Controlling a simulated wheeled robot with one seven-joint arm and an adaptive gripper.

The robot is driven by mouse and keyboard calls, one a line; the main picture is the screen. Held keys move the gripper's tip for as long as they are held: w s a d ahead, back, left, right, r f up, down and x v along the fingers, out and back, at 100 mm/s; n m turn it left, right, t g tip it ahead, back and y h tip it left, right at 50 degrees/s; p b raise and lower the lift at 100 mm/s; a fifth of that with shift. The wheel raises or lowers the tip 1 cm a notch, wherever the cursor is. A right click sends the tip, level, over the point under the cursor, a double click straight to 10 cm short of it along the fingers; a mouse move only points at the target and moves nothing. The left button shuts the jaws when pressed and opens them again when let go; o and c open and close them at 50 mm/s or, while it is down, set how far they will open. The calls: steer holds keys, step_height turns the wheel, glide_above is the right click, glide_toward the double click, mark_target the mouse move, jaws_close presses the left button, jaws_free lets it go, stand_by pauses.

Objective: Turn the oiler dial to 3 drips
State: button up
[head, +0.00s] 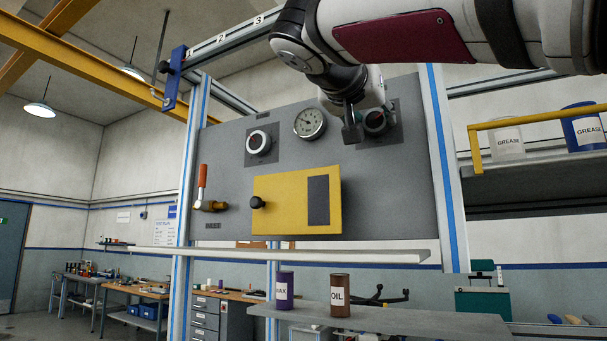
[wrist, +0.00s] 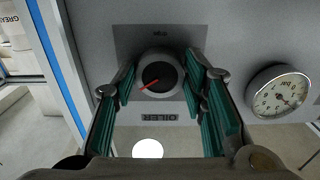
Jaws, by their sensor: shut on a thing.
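The oiler dial (wrist: 158,66) is a round knob with a pale rim, a dark face and a red pointer. In the wrist view the pointer slants to the lower left; no drip numbers can be read. A plate lettered OILER (wrist: 158,117) lies just below it in that view. My gripper (wrist: 161,80) has its green-padded fingers on both sides of the knob and is shut on it. In the head view the dial (head: 377,121) sits at the panel's upper right, partly hidden by my gripper (head: 362,124).
The grey panel (head: 225,160) also carries a pressure gauge (head: 310,123), another dial (head: 259,142), an orange-handled valve (head: 203,185) and a yellow box (head: 280,220). A blue-striped post (head: 441,150) stands close right of the dial. Grease tins (head: 584,128) sit on a shelf further right.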

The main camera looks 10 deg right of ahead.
steer(key=n+p, duration=0.1)
steer(key=n, duration=0.2)
steer(key=shift+s+d+n, duration=0.1)
steer(key=shift+n, duration=0.3)
steer(key=n+p, duration=0.2)
steer(key=n, duration=0.1)
steer(key=shift+r+n, duration=0.1)
steer(key=shift+n, duration=0.2)
steer(key=n+p, duration=0.2)
steer(key=n, duration=0.2)
steer(key=shift+s, duration=0.1)
steer(key=shift+n+p, duration=1.05)
steer(key=shift+n, duration=0.65)
steer(key=o, duration=1.2)
steer(key=shift+c, duration=0.2)
